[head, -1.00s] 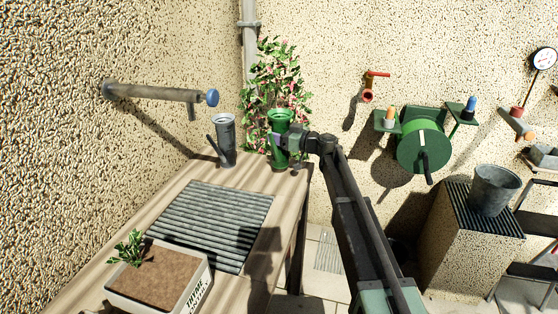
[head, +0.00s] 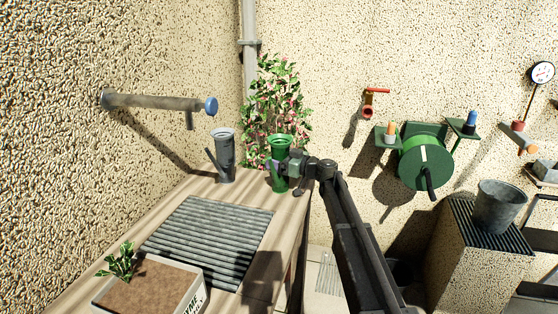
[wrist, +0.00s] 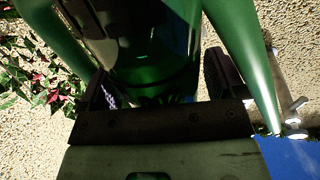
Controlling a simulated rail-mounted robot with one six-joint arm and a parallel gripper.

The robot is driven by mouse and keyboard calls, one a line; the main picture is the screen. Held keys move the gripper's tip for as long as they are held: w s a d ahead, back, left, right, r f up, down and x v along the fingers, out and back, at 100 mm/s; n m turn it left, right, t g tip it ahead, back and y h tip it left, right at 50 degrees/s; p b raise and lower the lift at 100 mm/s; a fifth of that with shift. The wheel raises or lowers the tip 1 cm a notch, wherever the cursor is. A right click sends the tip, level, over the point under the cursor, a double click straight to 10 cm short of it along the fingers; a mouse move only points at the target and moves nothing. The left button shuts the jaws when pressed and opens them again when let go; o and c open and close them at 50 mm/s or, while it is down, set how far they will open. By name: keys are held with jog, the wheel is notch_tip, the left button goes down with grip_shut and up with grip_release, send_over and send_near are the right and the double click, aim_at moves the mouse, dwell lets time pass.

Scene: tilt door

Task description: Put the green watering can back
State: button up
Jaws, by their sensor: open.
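The green watering can (head: 279,168) stands upright at the far right corner of the wooden bench. In the wrist view its green body (wrist: 150,60) fills the upper middle, with a green spout or handle part on either side. My gripper (head: 288,169) is at the can's right side with its jaws open. In the wrist view one dark finger shows on each side of the can's lower body, so the can sits between them. Whether the fingers touch it cannot be told.
A grey watering can (head: 223,157) stands just left on the bench (head: 170,203). A slatted grey mat (head: 210,240) and a thyme planter (head: 150,288) lie nearer. A wall spout with blue knob (head: 155,102) juts out above. Flowering climber (head: 275,100) grows behind.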

jog(key=shift+r, duration=0.2)
jog(key=v, duration=1.2)
jog(key=s+d+f+m+g+h, duration=0.1)
jog(key=s+f+m+g+h, duration=0.2)
jog(key=s, duration=0.4)
jog(key=s+d+f+m+h, duration=0.1)
jog(key=s+f+h, duration=0.1)
jog(key=s+f, duration=0.4)
jog(key=s+d+f+m+g+h, duration=0.1)
jog(key=s+f+g+h, duration=0.2)
jog(key=s, duration=0.5)
jog(key=s+d+f+m+h, duration=0.2)
jog(key=s+d+m+h, duration=0.2)
jog(key=s, duration=0.3)
jog(key=s+d+f+m+g+h, duration=0.1)
jog(key=s+d+f+m+h, duration=0.2)
jog(key=s+d, duration=0.4)
jog(key=shift+s+d+f+m+h, duration=0.15)
jog(key=shift+s+d+m+h, duration=0.1)
jog(key=shift+s+m+h, duration=0.5)
